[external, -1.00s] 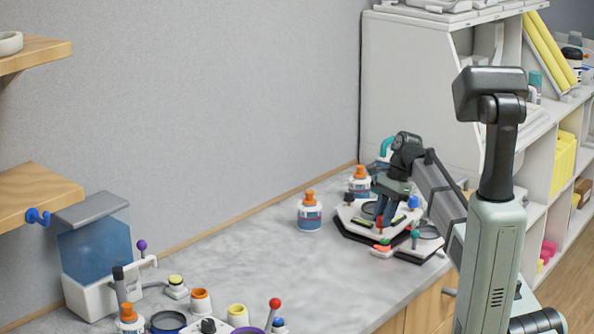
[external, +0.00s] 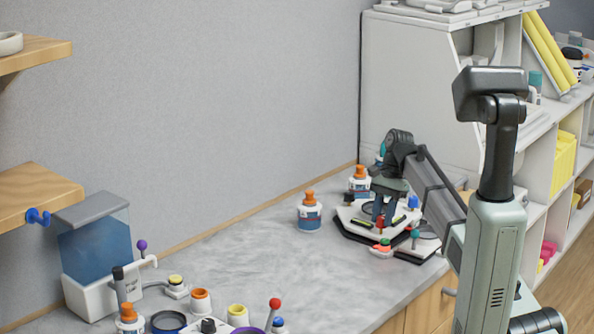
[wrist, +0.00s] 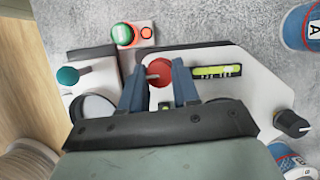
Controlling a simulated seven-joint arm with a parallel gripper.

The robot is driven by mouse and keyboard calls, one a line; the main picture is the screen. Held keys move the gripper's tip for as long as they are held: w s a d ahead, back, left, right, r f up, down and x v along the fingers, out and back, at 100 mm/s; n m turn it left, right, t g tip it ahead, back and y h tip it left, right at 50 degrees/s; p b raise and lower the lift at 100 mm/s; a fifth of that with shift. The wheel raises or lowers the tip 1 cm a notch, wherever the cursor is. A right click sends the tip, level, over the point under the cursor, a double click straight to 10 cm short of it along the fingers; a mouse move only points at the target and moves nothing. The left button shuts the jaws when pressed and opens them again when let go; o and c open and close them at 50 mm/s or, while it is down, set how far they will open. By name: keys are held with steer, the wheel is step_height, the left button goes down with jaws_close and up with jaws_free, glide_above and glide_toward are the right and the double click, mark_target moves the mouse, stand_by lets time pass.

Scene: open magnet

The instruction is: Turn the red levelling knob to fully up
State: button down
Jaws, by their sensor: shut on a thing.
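The red levelling knob (wrist: 160,72) is round and sits on a white plate (wrist: 255,75) in the wrist view. It has a small pale pointer on its left side. My gripper (wrist: 159,70) has its two blue fingers on either side of the knob, shut on it. In the external view my gripper (external: 382,220) reaches down onto the white and black instrument at the back right. A yellow-green level vial (wrist: 217,71) lies just right of the knob in the wrist view.
A small box with green and red buttons (wrist: 130,34) and a teal-knobbed lever (wrist: 68,76) stand close by. A black knob (wrist: 292,124) is on the plate's right. Orange-capped bottles (external: 309,212) stand behind. The middle of the counter (external: 265,260) is clear.

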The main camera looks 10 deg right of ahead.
steer(key=shift+w, duration=0.1)
steer(key=c, duration=0.8)
jaws_free()
steer(key=shift+m, duration=0.3)
